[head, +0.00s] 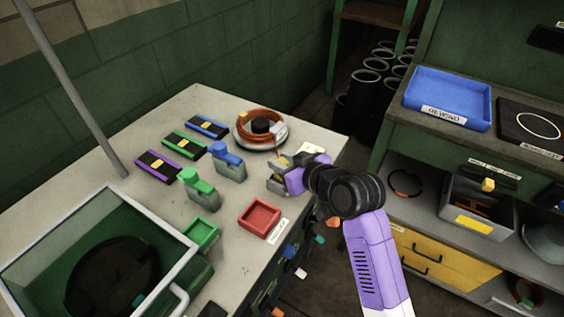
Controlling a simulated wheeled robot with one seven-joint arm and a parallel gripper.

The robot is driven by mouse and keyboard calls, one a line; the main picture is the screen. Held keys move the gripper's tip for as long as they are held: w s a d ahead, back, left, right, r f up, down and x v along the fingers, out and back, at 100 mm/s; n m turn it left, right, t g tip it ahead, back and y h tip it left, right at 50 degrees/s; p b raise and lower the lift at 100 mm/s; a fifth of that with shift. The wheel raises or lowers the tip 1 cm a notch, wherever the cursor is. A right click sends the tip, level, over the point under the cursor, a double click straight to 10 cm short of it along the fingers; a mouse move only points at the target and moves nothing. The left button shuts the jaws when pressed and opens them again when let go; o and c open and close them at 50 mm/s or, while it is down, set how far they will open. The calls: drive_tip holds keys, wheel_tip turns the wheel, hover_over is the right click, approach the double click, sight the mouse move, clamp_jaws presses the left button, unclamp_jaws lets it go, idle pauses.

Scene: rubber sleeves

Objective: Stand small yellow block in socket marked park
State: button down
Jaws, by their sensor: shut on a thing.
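My gripper (281,176) is at the right part of the grey table, shut on a small yellow block (283,161). Only a patch of the block shows; the jaws hide the rest. A grey piece is at the jaws; I cannot tell whether it is a finger or a socket under the block. Two grey holders stand to the left, one with a blue piece (228,154) and one with a green piece (196,183) on top. I cannot read a park mark on any of them. Another yellow block (488,184) shows at the shelf on the right.
A red square tray (260,218) with a white label (278,231) lies near the table's front edge. A coil of orange cable (262,127) is behind my gripper. A glass-topped case (98,255) fills the front left. A blue tray (448,96) sits on the right bench.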

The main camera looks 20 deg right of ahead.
drive_tip(key=shift+f, duration=0.2)
drive_tip(key=shift+f, duration=0.1)
drive_tip(key=c, duration=1.1)
unclamp_jaws()
drive_tip(key=shift+r, duration=0.25)
drive_tip(key=v, duration=1.2)
drive_tip(key=shift+f, duration=0.1)
